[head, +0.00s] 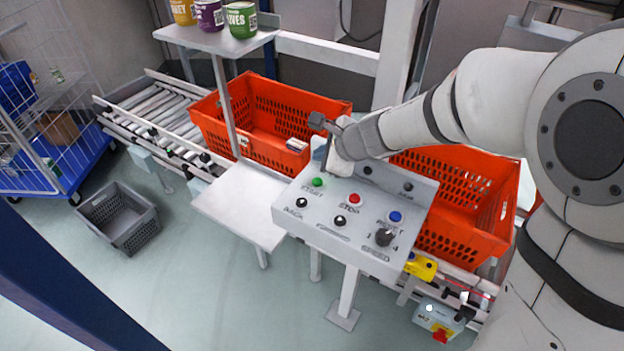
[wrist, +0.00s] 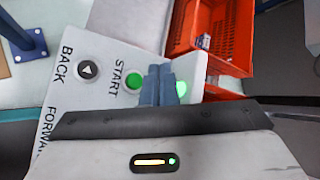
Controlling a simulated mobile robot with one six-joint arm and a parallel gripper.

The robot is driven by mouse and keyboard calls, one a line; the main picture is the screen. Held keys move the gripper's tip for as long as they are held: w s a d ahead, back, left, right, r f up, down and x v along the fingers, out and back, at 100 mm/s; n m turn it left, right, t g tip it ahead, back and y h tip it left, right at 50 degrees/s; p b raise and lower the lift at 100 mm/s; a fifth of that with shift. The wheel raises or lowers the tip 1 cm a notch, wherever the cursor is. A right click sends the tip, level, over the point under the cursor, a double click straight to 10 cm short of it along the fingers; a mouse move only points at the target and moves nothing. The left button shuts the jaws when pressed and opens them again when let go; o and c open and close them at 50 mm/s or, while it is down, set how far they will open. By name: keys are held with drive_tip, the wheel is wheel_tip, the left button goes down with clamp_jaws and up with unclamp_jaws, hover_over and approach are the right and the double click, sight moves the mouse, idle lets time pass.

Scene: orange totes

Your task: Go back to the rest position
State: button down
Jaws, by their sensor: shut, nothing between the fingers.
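My gripper (wrist: 160,70) is shut and empty, its two grey fingers side by side in the wrist view. It is over the control panel (head: 290,215), beside the green START button (wrist: 134,81). A lit green lamp (wrist: 181,88) shows just right of the fingers. In the head view my arm reaches in from the right and the hand is above the panel's upper left part, behind the START button (head: 317,182). The fingertips are hard to make out there. I cannot tell whether the fingers touch the panel.
The panel also bears a red STOP button (head: 355,199), a blue RESET button (head: 395,216) and a speed knob (head: 384,237). Orange totes (head: 270,110) stand on the roller conveyor (head: 160,110) behind it. A shelf (head: 215,38) holds several cans. A grey crate (head: 120,215) is on the floor.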

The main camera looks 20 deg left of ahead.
drive_tip(key=s+d+r+n+h, duration=0.1)
drive_tip(key=s+d+n+h, duration=0.1)
drive_tip(key=s+d+n, duration=0.3)
drive_tip(key=s+d+r+n+g+h, duration=0.1)
drive_tip(key=s+d+n+h, duration=0.2)
drive_tip(key=d, duration=1.1)
drive_tip(key=s+d+r+n+g+h, duration=0.1)
drive_tip(key=s+d+n+h, duration=0.1)
drive_tip(key=s+d+n, duration=0.6)
drive_tip(key=s+d, duration=0.1)
drive_tip(key=s, duration=0.2)
drive_tip(key=shift+s+d+h, duration=0.2)
drive_tip(key=shift+d+h, duration=0.1)
drive_tip(key=shift+r, duration=0.1)
